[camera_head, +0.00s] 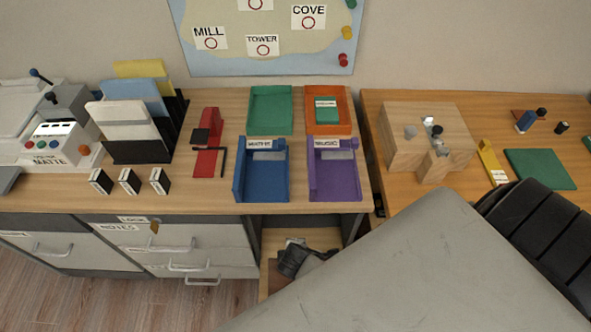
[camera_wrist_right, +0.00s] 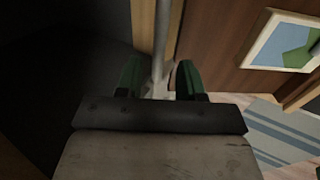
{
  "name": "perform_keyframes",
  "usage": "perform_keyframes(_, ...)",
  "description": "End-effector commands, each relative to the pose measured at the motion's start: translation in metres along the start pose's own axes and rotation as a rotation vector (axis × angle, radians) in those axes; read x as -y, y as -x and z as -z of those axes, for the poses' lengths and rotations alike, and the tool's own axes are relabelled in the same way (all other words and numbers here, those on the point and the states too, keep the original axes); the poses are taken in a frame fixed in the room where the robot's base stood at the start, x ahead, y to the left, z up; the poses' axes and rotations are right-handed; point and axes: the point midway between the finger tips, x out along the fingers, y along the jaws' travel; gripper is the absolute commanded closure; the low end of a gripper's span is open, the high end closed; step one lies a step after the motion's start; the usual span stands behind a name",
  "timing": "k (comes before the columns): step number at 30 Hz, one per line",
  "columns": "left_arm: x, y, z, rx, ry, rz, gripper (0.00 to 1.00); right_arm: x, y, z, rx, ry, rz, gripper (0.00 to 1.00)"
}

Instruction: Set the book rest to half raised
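I cannot make out a clear book rest in either view. A red stand with black parts (camera_head: 208,128) stands on the left desk, and I cannot tell whether it is the book rest. In the right wrist view my right gripper (camera_wrist_right: 160,80) has two green fingers spread apart. A grey metal rod (camera_wrist_right: 161,40) shows between and beyond them; I see no grip on it. My left gripper is not in view. Neither gripper shows in the head view, where a large grey surface covers the lower right.
Blue (camera_head: 264,197), purple (camera_head: 334,195), green (camera_head: 270,99) and orange (camera_head: 340,125) trays stand on the left desk. Upright folders (camera_head: 130,128) stand left of the red stand. A wooden block (camera_head: 400,150) and a green mat (camera_head: 540,168) are on the right desk.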

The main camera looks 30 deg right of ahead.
Motion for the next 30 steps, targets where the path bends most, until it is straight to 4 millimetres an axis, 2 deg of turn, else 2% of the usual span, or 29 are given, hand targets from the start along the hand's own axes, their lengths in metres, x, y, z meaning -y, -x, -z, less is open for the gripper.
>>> perform_keyframes(4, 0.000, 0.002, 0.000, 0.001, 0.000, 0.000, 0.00, -0.001, 0.005, 0.000, 0.000, 0.001, -0.002, 0.62)
perform_keyframes(7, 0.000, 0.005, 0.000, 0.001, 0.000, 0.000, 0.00, -0.001, 0.017, 0.000, -0.001, 0.000, -0.002, 0.62)
perform_keyframes(15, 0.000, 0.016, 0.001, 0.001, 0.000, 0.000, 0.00, -0.001, 0.069, 0.000, -0.002, 0.000, -0.001, 0.62)
perform_keyframes(21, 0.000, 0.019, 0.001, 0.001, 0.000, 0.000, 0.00, 0.000, 0.098, 0.000, -0.002, 0.000, 0.000, 0.62)
perform_keyframes(30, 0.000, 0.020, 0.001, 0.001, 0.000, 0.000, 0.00, 0.001, 0.108, 0.000, 0.000, 0.000, 0.000, 0.62)
